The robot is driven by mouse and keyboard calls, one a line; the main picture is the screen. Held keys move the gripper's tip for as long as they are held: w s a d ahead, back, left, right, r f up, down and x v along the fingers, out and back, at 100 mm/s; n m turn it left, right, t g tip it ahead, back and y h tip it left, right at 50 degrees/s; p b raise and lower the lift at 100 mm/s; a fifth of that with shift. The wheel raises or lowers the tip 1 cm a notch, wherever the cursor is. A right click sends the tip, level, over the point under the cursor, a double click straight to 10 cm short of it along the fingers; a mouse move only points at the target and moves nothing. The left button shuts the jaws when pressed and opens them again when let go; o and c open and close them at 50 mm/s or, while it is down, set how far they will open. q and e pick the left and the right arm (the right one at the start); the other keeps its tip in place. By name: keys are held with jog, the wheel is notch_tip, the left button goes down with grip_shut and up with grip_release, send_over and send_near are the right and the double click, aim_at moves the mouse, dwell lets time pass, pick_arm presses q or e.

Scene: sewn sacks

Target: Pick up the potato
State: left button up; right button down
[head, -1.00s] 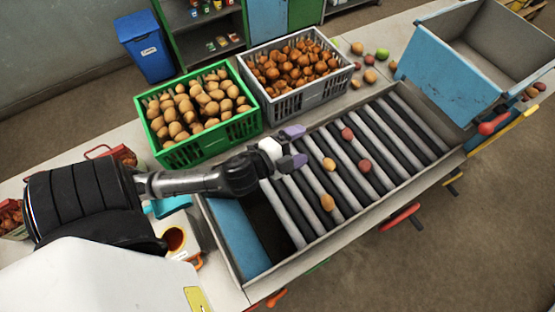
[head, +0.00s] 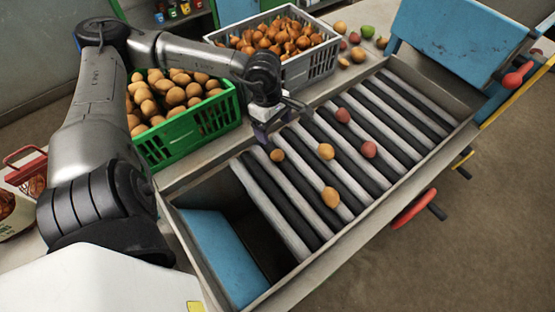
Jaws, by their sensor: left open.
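Several round items lie apart on the roller conveyor (head: 262,205). Three are tan or brownish and look like potatoes or onions: one at the left (head: 277,155), one in the middle (head: 326,151) and one nearer the front (head: 331,197). Two are reddish: one farther back (head: 343,116) and one at the right (head: 369,149). I cannot tell for sure which one is the potato. My left gripper (head: 279,122) is open and empty, pointing down above the rollers' back left edge, behind the left tan item. My right gripper is not in view.
A green crate (head: 190,130) of potato-like items stands behind the conveyor at left. A grey crate (head: 318,62) of onion-like items stands beside it. A large blue-panelled bin (head: 455,40) stands at the back right. Loose produce, including a green item (head: 368,31), lies between them.

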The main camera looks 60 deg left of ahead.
pick_arm(q)
send_over(277, 153)
jog(key=f, duration=0.7)
jog(key=shift+s+a+f+b, duration=0.15)
jog(key=shift+s+a+b, duration=0.05)
jog(key=shift+a+b, duration=0.2)
jog(key=shift+w+d+f, duration=0.15)
jog(key=shift+d+f, duration=0.05)
jog(key=shift+f, duration=1.4)
jog(key=shift+w+d+f, duration=0.1)
jog(key=shift+d+f, duration=0.05)
jog(key=shift+f, duration=1.4)
jog(key=c, duration=1)
jog(key=shift+o, duration=0.2)
